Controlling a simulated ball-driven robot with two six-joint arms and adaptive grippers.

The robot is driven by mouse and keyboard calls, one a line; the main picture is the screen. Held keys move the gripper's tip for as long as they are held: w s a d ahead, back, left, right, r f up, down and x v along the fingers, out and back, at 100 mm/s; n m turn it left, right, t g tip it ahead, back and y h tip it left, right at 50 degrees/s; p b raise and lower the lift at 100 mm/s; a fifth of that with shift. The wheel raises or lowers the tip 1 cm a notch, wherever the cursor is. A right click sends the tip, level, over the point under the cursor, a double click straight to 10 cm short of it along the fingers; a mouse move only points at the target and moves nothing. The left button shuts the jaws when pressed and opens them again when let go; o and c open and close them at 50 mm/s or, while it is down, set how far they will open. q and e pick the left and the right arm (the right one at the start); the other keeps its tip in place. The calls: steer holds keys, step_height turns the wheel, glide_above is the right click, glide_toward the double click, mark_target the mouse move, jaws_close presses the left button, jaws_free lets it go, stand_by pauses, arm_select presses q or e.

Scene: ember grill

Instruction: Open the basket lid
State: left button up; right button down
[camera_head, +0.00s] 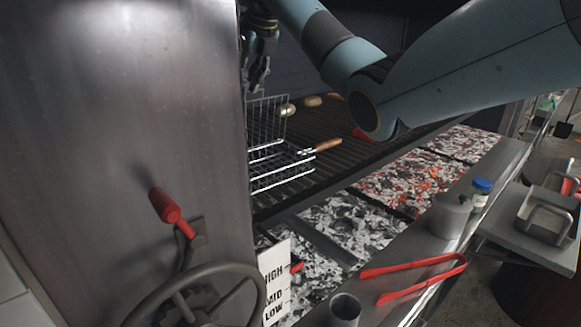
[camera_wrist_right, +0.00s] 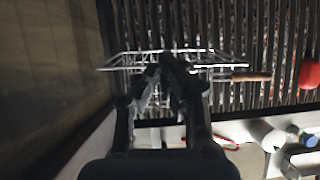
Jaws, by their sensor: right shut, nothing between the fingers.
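The wire grill basket stands on the dark grate beside the steel panel. Its lid (camera_head: 268,122) is a wire grid standing roughly upright. The lower frame (camera_head: 284,170) lies flat, with a wooden handle (camera_head: 328,144) pointing right. The panel hides the basket's left part. My right gripper (camera_head: 257,84) is shut and empty, pointing down just above the upright lid. I cannot tell if it touches the wires. In the right wrist view the closed fingers (camera_wrist_right: 172,62) overlap the basket wires (camera_wrist_right: 215,67), and the wooden handle (camera_wrist_right: 251,77) shows at right. My left gripper is out of view.
The steel panel (camera_head: 110,110) with a handwheel (camera_head: 200,300) and red-gripped crank (camera_head: 165,206) borders the left. Ember beds (camera_head: 400,180) lie in front of the grate. Red tongs (camera_head: 415,268), a grey container (camera_head: 451,215) and a blue-lidded jar (camera_head: 481,193) occupy the front ledge.

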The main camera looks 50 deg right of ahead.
steer(key=shift+w+d, duration=0.1)
steer(key=shift+w, duration=0.15)
stand_by(0.4)
steer(key=d+v, duration=0.1)
steer(key=v, duration=1.1)
steer(key=shift+w+a+r, duration=0.2)
steer(key=shift+a, duration=0.25)
